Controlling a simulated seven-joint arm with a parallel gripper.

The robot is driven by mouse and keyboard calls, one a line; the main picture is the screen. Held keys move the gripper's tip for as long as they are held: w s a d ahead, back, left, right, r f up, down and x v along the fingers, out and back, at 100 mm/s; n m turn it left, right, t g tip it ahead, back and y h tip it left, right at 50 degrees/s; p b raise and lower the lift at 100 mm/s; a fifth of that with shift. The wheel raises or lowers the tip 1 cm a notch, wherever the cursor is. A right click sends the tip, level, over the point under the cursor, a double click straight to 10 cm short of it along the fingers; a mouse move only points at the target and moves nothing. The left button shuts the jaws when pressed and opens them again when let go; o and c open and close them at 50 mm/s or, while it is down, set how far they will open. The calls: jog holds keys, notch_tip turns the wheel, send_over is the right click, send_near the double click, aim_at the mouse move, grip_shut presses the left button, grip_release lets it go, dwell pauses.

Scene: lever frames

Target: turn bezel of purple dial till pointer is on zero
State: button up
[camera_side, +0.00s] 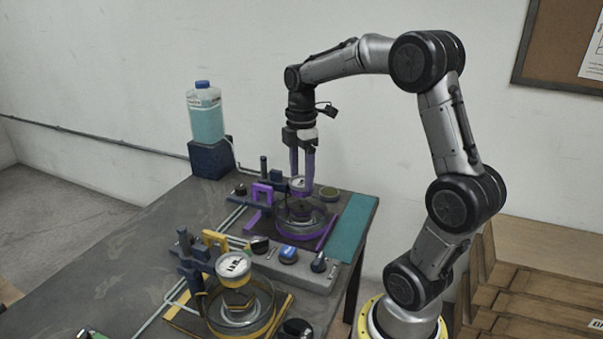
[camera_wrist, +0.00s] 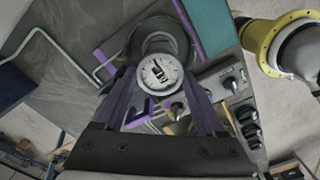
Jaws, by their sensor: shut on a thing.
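The purple dial (camera_side: 298,182) sits above a round glass-walled dish on the purple-trimmed station. Its white face with black marks shows in the wrist view (camera_wrist: 160,72). My gripper (camera_side: 302,190) points straight down, with one finger on each side of the dial, and is shut on its bezel. In the wrist view the two dark purple fingers (camera_wrist: 161,82) reach to the left and right of the dial's rim. The pointer is too small to read against the zero mark.
A second dial (camera_side: 233,267) with a yellow-trimmed dish (camera_side: 240,312) stands nearer the camera. Black and blue knobs (camera_side: 288,254) sit on a grey panel between the stations. A bottle (camera_side: 205,112) on a dark block stands at the back left.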

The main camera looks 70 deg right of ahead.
aim_at(301, 181)
jog(key=m, duration=0.5)
jog(key=shift+m, duration=0.3)
jog(key=m, duration=0.5)
dwell(0.4)
jog(key=o, duration=1.1)
notch_tip(301, 181, up, 14)
jog(key=shift+f, duration=0.1)
